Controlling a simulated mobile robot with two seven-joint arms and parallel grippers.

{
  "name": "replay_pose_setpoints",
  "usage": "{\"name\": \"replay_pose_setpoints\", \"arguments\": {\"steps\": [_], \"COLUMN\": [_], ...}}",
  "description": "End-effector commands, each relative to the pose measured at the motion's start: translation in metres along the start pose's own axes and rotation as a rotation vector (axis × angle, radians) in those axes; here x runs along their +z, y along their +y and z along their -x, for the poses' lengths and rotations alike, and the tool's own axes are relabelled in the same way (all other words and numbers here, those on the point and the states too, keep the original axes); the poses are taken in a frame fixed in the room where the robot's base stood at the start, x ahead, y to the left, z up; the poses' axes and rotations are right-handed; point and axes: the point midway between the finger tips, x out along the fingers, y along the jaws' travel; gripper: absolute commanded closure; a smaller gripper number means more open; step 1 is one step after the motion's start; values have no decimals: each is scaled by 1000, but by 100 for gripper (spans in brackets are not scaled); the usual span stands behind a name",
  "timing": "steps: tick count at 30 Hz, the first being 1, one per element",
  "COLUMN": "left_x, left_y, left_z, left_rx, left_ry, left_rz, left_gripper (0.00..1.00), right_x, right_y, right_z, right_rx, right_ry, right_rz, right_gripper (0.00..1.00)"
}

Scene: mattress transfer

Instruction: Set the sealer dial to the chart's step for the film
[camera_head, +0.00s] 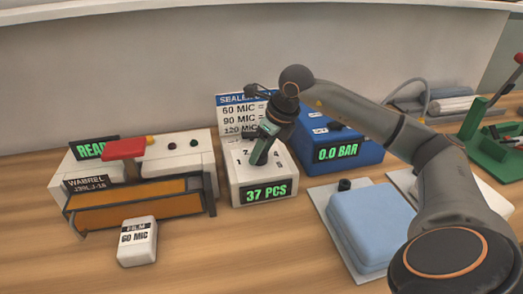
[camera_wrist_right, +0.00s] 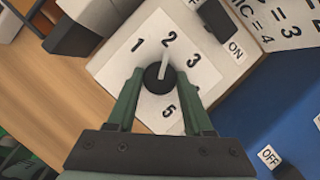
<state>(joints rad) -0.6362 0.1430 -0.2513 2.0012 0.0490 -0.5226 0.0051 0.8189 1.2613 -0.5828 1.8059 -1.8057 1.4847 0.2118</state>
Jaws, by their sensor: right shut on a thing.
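The white sealer box (camera_head: 235,185) has a green display reading 37 PCS. In the wrist view, its dial face (camera_wrist_right: 125,65) shows 1, 2, 3 and 5; a finger seems to hide the rest. My right gripper (camera_wrist_right: 158,80) is shut on the round black dial knob (camera_wrist_right: 153,86), whose white pointer aims at about the 2. The right gripper (camera_head: 262,150) hides the knob in the head view. The chart (camera_head: 232,112) behind lists 60, 90 and 120 MIC; its ends show "= 3" and "= 4" in the wrist view (camera_wrist_right: 275,22). The film block (camera_head: 137,245) reads 60 MIC. My left gripper is out of view.
The orange-and-black sealing machine (camera_head: 140,195) with a red handle stands left of the box. A blue box (camera_head: 345,150) reading 0.0 BAR is behind right. A light-blue pad (camera_head: 370,225) lies at front right. A green tool (camera_head: 485,120) is far right. Front-centre wood is clear.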

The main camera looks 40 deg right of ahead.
Motion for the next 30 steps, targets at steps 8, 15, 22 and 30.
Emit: {"name": "replay_pose_setpoints", "arguments": {"steps": [8,15,22,30], "left_x": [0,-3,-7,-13], "left_y": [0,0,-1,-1], "left_z": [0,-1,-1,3], "left_rx": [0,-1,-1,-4], "left_ry": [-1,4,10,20], "left_rz": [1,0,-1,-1], "left_gripper": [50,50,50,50], "right_x": [0,0,1,2], "right_y": [0,0,-1,-1], "right_z": [0,0,14,72], "right_rx": [0,0,-2,-2], "right_ry": [0,0,-4,-5], "right_rz": [1,1,1,0], "right_gripper": [26,19,19,19]}}
